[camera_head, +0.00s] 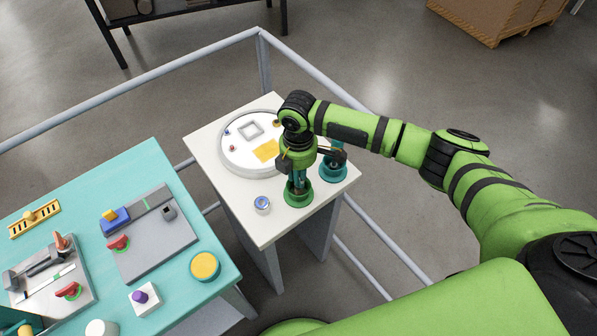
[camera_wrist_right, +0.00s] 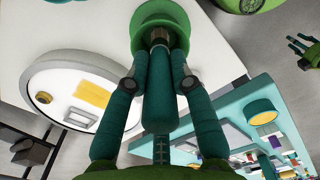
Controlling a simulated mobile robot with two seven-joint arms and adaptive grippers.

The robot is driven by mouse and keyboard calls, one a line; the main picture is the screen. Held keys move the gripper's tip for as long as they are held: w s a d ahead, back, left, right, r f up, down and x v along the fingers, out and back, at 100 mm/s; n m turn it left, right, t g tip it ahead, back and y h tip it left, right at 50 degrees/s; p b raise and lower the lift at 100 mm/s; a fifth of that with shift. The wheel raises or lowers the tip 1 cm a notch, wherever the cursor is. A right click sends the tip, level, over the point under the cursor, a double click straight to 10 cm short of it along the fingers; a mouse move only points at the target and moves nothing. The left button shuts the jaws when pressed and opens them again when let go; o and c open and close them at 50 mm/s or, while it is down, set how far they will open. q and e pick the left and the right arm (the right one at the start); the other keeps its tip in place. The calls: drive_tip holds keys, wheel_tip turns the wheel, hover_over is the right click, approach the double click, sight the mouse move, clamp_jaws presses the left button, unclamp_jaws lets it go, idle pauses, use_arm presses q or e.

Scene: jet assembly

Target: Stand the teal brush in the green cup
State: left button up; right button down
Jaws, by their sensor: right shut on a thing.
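The green cup (camera_head: 299,196) stands on the white table's front right part, directly under my right gripper (camera_head: 298,182). In the right wrist view the cup (camera_wrist_right: 148,14) is straight ahead of the fingertips. My right gripper (camera_wrist_right: 158,52) is shut on the teal brush, mostly hidden among the teal fingers. A brownish-grey bit of the brush (camera_wrist_right: 158,38) shows at the fingertips, over the cup's mouth. I cannot tell how deep it reaches. My left gripper (camera_wrist_right: 298,48) shows small at the wrist view's right edge, fingers apart, apparently empty.
A teal cup (camera_head: 333,168) stands close right of the green cup. A small blue-and-white pot (camera_head: 262,204) is to the left. A round white tray (camera_head: 232,161) lies behind. A teal table (camera_head: 164,168) with fixtures stands at left. Grey rails surround the tables.

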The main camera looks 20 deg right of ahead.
drive_tip(key=c, duration=1)
unclamp_jaws()
wheel_tip(320, 180, up, 12)
